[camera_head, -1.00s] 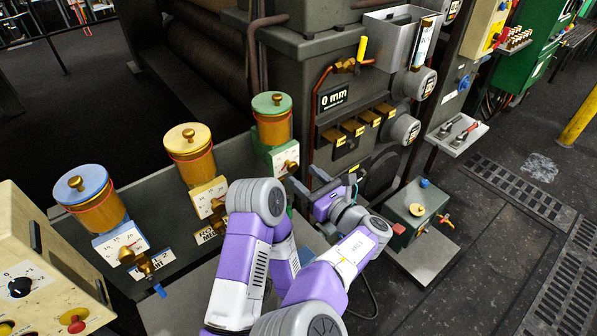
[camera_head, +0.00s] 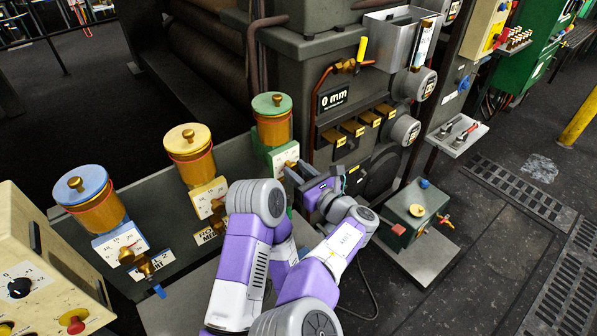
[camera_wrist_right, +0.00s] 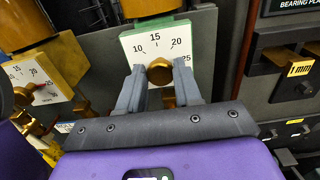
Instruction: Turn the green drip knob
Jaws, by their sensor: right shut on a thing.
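The green drip oiler (camera_head: 272,119) stands at the right end of the row, a brass cup with a green lid over a green block with a white dial plate. Its brass knob shows in the right wrist view (camera_wrist_right: 160,72), below a scale marked 10, 15, 20, 25. My right gripper (camera_head: 291,170) has reached the knob from the front right. In the right wrist view its grey fingers (camera_wrist_right: 159,80) lie on either side of the knob, shut on it. The knob is mostly hidden by the fingers in the head view. My left gripper is not in view.
A yellow-lidded oiler (camera_head: 190,152) and a blue-lidded oiler (camera_head: 92,196) stand left of the green one on the same tray. A dark green box (camera_head: 413,214) stands at the right.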

